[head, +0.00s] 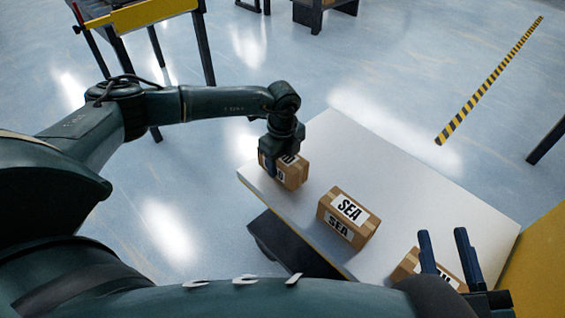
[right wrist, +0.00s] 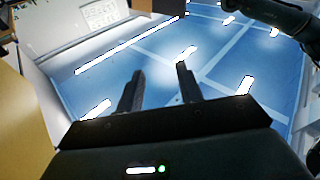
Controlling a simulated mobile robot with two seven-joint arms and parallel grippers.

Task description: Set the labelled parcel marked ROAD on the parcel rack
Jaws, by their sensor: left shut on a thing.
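A brown parcel (head: 292,177) with a white label sits at the far left corner of the white table (head: 400,180). Its label is mostly hidden; only a letter like D shows, so I cannot read the full word. My left gripper (head: 281,157) is over this parcel from above and shut on it. I cannot tell whether the parcel touches the table. My right gripper (head: 446,246) is open and empty near the table's front right; its two apart fingers also show in the right wrist view (right wrist: 158,90). I cannot identify the parcel rack in either view.
A parcel marked SEA (head: 348,216) stands mid-table. Another labelled parcel (head: 405,268) is partly hidden behind my right gripper. A yellow-edged frame on dark legs (head: 150,14) stands at the upper left. A yellow panel (head: 541,262) is at the right. The floor beyond is mostly clear.

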